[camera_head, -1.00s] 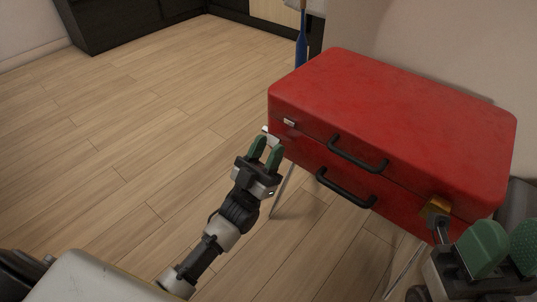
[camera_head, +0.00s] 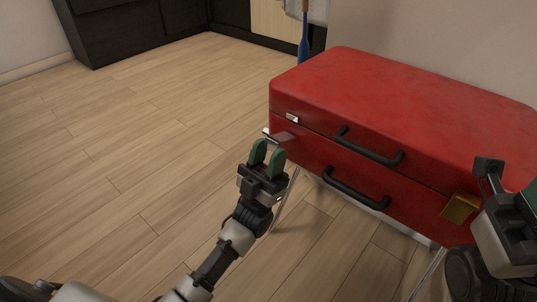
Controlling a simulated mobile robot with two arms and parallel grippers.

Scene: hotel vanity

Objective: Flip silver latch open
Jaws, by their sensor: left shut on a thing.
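The red case (camera_head: 400,100) has two black handles, one on the lid and one on the lower half. The silver latch (camera_head: 292,118) is at the left end of its front seam, with a pale grey patch just below. My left gripper (camera_head: 267,151) has its green fingertips close below that latch and is shut on it, though the contact is hard to see. A gold latch (camera_head: 460,207) is at the right end of the case front. My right gripper (camera_head: 527,198) is beside it, partly cut off by the right edge; its finger gap is not clear.
The case rests on a stand with thin metal legs. A blue object (camera_head: 304,47) is behind the case at the wall. Dark cabinets (camera_head: 135,32) stand at the back left. The wooden floor (camera_head: 130,150) at left is clear.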

